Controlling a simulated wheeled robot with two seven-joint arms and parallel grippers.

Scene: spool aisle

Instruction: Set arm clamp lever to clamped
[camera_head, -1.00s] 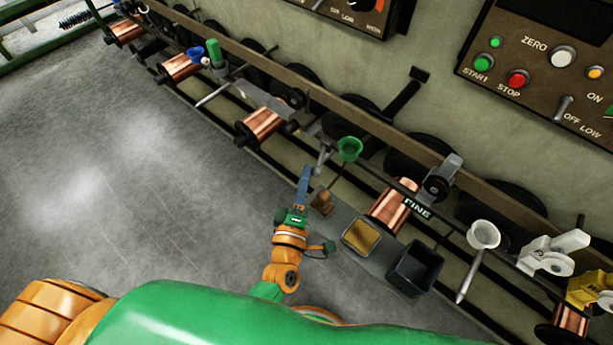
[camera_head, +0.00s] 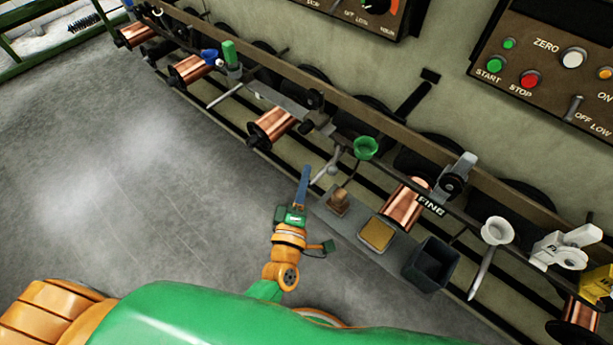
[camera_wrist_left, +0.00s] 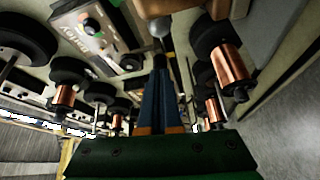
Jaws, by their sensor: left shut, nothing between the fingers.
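A grey lever with a round ball knob (camera_head: 332,170) stands on the rail beside the green funnel-shaped cup (camera_head: 365,148); it looks like the arm clamp lever. My left gripper (camera_head: 305,172) has its blue fingers together and empty, pointing up just left of the knob in the head view, apparently apart from it. In the left wrist view the shut fingertips (camera_wrist_left: 160,62) point toward the grey ball (camera_wrist_left: 160,27), which shows just beyond them. Whether the lever is clamped I cannot tell. My right gripper is not in view.
Below the lever are a small brown block (camera_head: 339,201), a tan-filled tray (camera_head: 377,234) and a dark open bin (camera_head: 432,264). The floor (camera_head: 130,190) at left is clear.

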